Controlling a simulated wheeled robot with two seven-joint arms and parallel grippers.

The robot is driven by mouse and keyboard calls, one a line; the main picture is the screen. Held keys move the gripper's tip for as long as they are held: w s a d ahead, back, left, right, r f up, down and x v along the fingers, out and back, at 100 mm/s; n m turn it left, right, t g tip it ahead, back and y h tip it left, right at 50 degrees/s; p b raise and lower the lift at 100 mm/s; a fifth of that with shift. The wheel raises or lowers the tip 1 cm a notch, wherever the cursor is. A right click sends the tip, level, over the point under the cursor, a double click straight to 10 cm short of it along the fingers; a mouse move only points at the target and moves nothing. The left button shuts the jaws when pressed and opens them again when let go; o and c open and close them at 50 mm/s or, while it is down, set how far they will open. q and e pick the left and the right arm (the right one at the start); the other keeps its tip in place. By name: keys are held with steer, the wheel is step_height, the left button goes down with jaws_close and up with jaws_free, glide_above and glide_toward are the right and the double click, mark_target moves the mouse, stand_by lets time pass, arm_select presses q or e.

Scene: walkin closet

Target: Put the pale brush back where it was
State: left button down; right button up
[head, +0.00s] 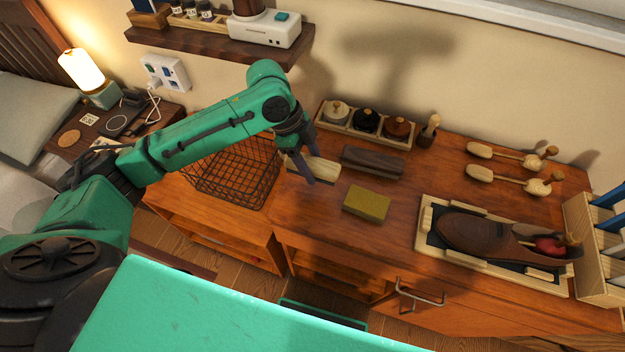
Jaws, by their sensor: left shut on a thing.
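The pale brush (324,168) has a light wooden top and a dark underside. My left gripper (303,170) comes down from above and is shut on it near its left end. The fingers cover part of the brush. It is at or just above the wooden dresser top (410,195); I cannot tell whether it touches. A dark brush (372,162) lies just to its right. My right gripper is not in view.
A yellow-green block (366,204) lies in front of the brushes. A wire basket (232,175) stands to the left. A tray of lidded jars (366,122) stands behind. A wooden tray with a shoe (480,234) is to the right. A wall shelf (215,38) hangs above.

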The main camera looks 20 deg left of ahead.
mark_target(318, 191)
arm_select(q)
step_height(318, 191, down, 8)
steer(key=shift+r+p, duration=0.2)
steer(key=shift+p, duration=0.1)
steer(key=shift+c, duration=1.3)
jaws_free()
steer(key=shift+r, duration=0.1)
steer(key=b+v, duration=0.2)
steer(key=v, duration=1)
steer(key=shift+s, duration=0.1)
